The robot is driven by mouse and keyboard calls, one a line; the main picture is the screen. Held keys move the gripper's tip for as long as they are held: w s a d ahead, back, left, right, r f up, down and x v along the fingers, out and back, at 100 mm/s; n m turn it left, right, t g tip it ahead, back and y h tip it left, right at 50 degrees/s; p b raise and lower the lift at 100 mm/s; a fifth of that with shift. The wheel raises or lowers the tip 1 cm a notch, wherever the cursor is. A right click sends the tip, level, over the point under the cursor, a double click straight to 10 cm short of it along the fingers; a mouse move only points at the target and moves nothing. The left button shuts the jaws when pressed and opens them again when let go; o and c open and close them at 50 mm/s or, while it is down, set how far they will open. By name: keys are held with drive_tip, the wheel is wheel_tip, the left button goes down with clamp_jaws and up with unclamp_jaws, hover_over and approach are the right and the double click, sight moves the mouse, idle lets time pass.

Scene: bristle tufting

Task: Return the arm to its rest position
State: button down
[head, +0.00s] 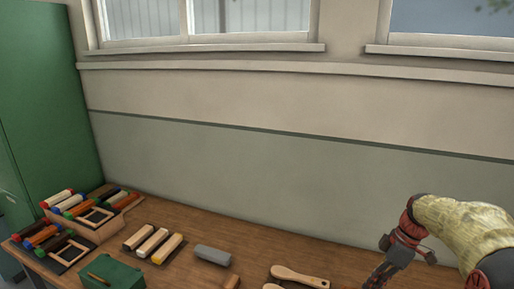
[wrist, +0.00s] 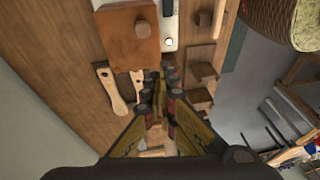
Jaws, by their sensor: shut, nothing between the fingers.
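My gripper (head: 376,277) hangs at the lower right of the head view, over the right part of the wooden table (head: 335,259). My arm comes in from the right edge in a pale yellow sleeve. In the wrist view my gripper (wrist: 163,80) points away from the camera over the table's edge area. Its fingers are together and hold nothing. The fingertips are partly cut off at the bottom of the head view.
Wooden brush bodies (head: 299,276) lie left of my gripper. A grey block (head: 212,253), pale bars (head: 153,243), a green box (head: 111,272) and a tray of coloured bundles (head: 112,228) stand further left. A wooden block (wrist: 132,33) and paddle-shaped pieces (wrist: 111,90) show in the wrist view.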

drive_tip(key=s+a+r+m+t+h, duration=0.1)
drive_tip(key=s+a+r+m+t, duration=0.1)
drive_tip(key=s, duration=0.5)
drive_tip(key=s+a+r+m+t+h, duration=0.1)
drive_tip(key=s+a+r+m, duration=0.3)
drive_tip(key=s+a+m, duration=0.2)
drive_tip(key=s+a+r+m+t+h, duration=0.1)
drive_tip(key=s+a+r+m+t, duration=0.1)
drive_tip(key=s+a, duration=0.5)
drive_tip(key=s+r+m, duration=0.1)
drive_tip(key=s+m, duration=0.1)
drive_tip(key=shift+a+r+m+t+h, duration=0.3)
drive_tip(key=shift+r+m, duration=0.05)
drive_tip(key=shift+m, duration=0.05)
drive_tip(key=shift+s, duration=0.15)
